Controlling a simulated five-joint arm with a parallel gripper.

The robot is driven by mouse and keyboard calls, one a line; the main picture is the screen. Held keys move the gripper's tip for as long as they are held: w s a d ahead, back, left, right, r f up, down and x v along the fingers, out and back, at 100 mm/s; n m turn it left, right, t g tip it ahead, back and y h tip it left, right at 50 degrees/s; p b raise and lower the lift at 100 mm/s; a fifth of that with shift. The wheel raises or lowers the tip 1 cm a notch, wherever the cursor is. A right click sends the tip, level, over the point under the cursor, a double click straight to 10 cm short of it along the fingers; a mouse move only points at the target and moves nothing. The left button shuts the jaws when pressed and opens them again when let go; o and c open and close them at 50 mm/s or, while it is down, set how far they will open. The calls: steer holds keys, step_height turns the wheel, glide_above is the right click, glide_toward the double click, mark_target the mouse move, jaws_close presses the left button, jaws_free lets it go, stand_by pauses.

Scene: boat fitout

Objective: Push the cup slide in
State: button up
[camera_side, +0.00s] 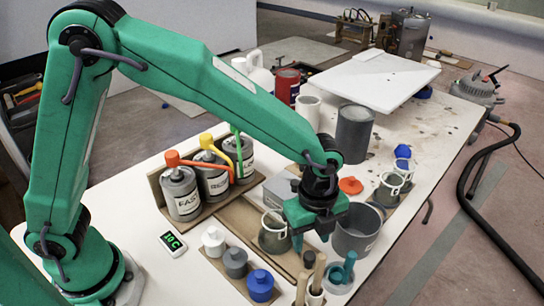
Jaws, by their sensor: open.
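A translucent grey cup with a pale rim (272,236) stands upright at the left of my gripper. It is on or beside a brown wooden strip (239,216) that runs diagonally across the table; this looks like the cup slide, but I cannot tell which part moves. My green gripper (312,238) points down with its jaws apart and appears empty. It is between the cup and a large grey pot (357,231), and it hides part of the strip and the pot's left side. I cannot tell whether a finger touches the cup.
Lidded pots (235,262) stand in a row at the front left, near a small timer (173,244). Wooden-handled tools (318,272) stand upright close below my gripper. Tins with pumps (213,178) are behind left. More cups (389,188) stand at the right.

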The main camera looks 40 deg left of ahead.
mark_target(308, 253)
steer(key=shift+f, duration=3.45)
jaws_close()
steer(key=shift+a, duration=0.1)
